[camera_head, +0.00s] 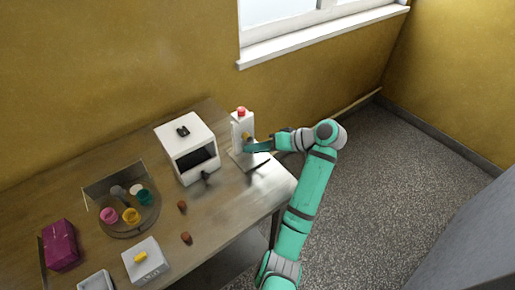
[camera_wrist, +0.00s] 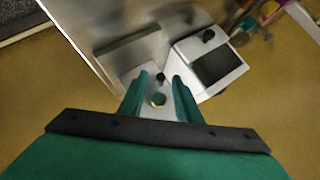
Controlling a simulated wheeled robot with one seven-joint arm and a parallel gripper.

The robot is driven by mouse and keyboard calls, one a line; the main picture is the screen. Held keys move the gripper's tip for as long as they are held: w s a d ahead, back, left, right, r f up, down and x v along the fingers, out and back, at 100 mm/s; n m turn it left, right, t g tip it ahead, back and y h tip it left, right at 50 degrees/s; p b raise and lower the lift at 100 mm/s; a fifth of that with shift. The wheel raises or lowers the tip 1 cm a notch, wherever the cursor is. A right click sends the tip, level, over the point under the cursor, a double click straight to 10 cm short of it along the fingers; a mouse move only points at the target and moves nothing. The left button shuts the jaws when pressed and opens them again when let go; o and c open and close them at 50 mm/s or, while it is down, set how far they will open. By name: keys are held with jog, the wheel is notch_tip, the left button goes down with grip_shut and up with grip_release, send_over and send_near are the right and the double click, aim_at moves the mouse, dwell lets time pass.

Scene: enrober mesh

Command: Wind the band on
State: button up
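A white enrober-like box (camera_head: 187,150) with a dark front opening stands on the bench; it also shows in the wrist view (camera_wrist: 235,85). To its right stands a narrow white post (camera_head: 237,129) with a red button (camera_head: 241,111) on top and a small yellowish knob on its side. My gripper (camera_head: 248,147) is at this post. Gaps show beside both. No band can be made out.
The wooden bench (camera_head: 225,218) carries a round tray (camera_head: 122,232) with coloured cups, a magenta packet (camera_head: 60,245), a white block with a yellow top (camera_head: 146,261) and two small brown pieces (camera_head: 184,238). The bench's right end is mostly clear. A wall and window lie behind.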

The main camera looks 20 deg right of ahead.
jog(key=v, duration=1.1)
dwell(0.5)
jog(key=shift+s+a+f+m+t, duration=0.95)
jog(key=shift+s+f+t, duration=0.9)
jog(key=shift+t, duration=0.65)
jog(key=shift+h, duration=0.3)
jog(key=x, duration=1.1)
jog(key=shift+d, duration=0.1)
jog(key=shift+c, duration=0.7)
grip_shut()
